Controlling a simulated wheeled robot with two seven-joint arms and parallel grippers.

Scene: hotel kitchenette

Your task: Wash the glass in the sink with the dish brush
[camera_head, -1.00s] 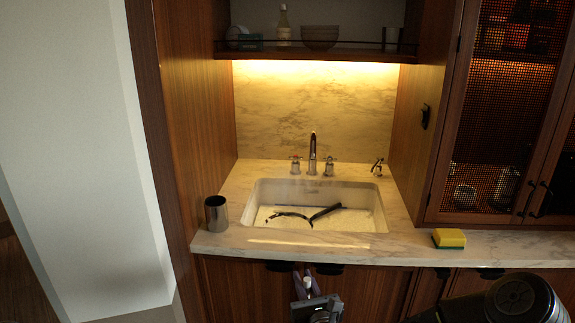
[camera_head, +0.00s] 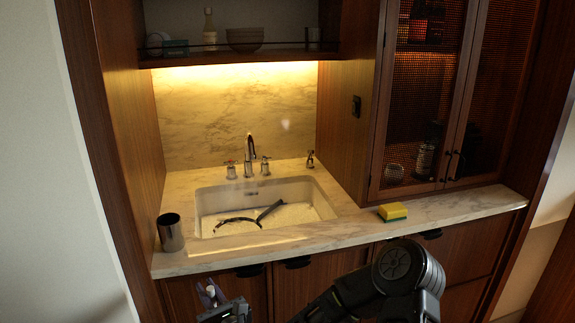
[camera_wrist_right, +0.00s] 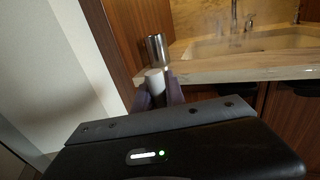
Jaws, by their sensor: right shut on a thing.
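My right gripper (camera_head: 211,292) is low in front of the counter's front edge, below and left of the sink (camera_head: 208,223). It is shut on a small white cylindrical thing (camera_wrist_right: 155,82), which stands up between its fingers in the right wrist view; I cannot tell what it is. Two dark, thin things lie in the sink: a curved one (camera_head: 236,221) and a straight one (camera_head: 270,211). I cannot tell whether either is the dish brush. A shiny metal cup (camera_head: 170,233) stands upright at the counter's left end. I cannot clearly make out a glass in the sink. My left gripper is not in view.
A tap (camera_head: 249,160) with two handles stands behind the sink. A yellow and green sponge (camera_head: 392,212) lies on the counter (camera_head: 450,206) at the right. A shelf (camera_head: 230,57) with a bottle and bowl hangs above. Cabinet doors line the counter's front.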

